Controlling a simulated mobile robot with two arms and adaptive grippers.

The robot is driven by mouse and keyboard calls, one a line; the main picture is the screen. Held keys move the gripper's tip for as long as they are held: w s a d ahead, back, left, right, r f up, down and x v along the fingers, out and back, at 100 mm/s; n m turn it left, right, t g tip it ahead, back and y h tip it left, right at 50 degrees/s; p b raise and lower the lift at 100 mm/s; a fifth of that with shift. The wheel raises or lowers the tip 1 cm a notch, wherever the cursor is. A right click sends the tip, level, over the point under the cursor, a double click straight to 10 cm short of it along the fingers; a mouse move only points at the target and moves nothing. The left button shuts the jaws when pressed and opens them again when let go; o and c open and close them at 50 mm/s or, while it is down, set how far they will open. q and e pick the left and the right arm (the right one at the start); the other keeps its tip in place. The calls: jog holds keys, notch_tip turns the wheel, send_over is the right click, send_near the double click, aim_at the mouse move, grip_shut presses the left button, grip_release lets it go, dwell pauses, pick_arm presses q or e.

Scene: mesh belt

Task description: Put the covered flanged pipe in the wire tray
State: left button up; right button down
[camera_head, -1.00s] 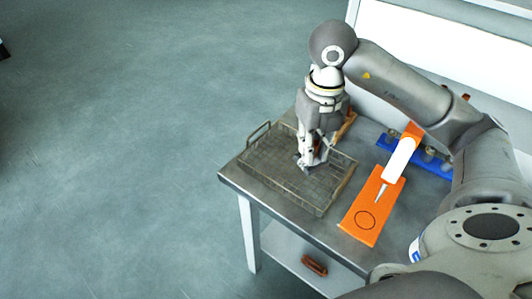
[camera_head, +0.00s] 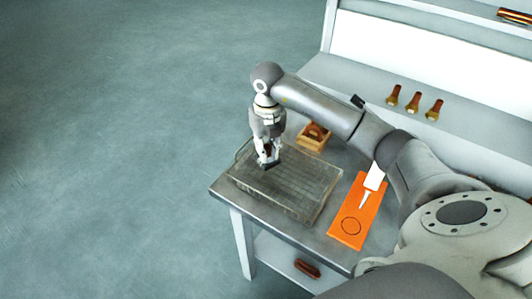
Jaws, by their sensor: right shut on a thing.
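The wire tray (camera_head: 318,208) is a shallow grey mesh basket on the metal table. My right gripper (camera_head: 267,164) points down over the tray's back left part. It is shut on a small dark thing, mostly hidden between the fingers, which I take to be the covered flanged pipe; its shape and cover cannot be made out. I cannot tell whether it touches the tray floor. My left gripper is not in view.
An orange board (camera_head: 348,228) with a white-handled pointed tool (camera_head: 374,177) lies right of the tray. A wooden box (camera_head: 313,138) stands behind it. Several brass pieces (camera_head: 413,102) stand on the back ledge. A reddish-brown part (camera_head: 307,269) lies on the lower shelf.

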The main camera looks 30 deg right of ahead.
jog(key=shift+w+f, duration=0.35)
jog(key=shift+f, duration=0.05)
notch_tip(320, 180, down, 2)
jog(key=shift+p, duration=0.95)
jog(key=shift+f, duration=0.6)
jog(key=shift+f, duration=0.1)
jog(key=c, duration=1.8)
grip_release()
jog(key=shift+f, duration=0.1)
jog(key=shift+c, duration=0.2)
jog(key=o, duration=0.5)
jog(key=shift+c, duration=0.2)
